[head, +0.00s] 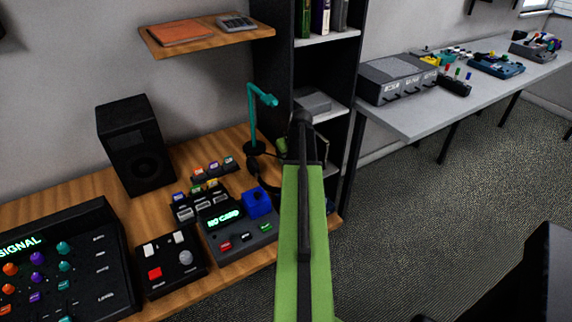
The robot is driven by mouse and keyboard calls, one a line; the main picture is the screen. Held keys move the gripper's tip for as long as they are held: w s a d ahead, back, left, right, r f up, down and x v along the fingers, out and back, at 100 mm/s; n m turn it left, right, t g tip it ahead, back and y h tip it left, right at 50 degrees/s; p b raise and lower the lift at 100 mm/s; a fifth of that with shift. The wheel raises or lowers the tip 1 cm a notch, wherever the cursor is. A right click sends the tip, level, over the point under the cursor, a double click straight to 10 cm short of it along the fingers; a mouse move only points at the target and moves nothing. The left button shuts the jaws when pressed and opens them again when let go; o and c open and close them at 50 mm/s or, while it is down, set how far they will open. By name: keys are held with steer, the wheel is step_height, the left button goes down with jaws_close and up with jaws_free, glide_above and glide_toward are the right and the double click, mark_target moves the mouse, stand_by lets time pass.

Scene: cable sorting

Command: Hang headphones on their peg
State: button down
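A teal stand (252,115) with a short peg (267,98) pointing right rises from a round black base on the wooden desk. The peg looks bare. A dark curved shape (262,184), seemingly part of the black headphones, shows on the desk just right of the stand's base. Most of it is hidden behind my green arm, so its pose is unclear. My gripper (302,140) is at the far end of my arm, right of the stand. Its fingers cannot be made out, nor whether they touch anything.
On the wooden desk (75,198) are a black speaker (137,146), a device reading "NO CARD" (240,237), a small control box (172,262) and a mixer (65,258). A wall shelf (190,37) hangs above. A dark bookcase (284,45) stands behind my arm; a grey bench (405,121) is right.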

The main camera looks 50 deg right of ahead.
steer(key=shift+r, duration=0.1)
steer(key=shift+f, duration=0.3)
steer(key=c, duration=1.1)
jaws_free()
steer(key=shift+r, duration=0.1)
steer(key=r+p, duration=0.4)
steer(key=a+r+p, duration=0.1)
steer(key=r+p, duration=0.1)
steer(key=shift+s+r+p, duration=0.3)
steer(key=shift+s, duration=0.1)
steer(key=p+v, duration=1)
steer(key=v, duration=0.1)
steer(key=shift+s+f, duration=0.1)
steer(key=shift+s, duration=0.05)
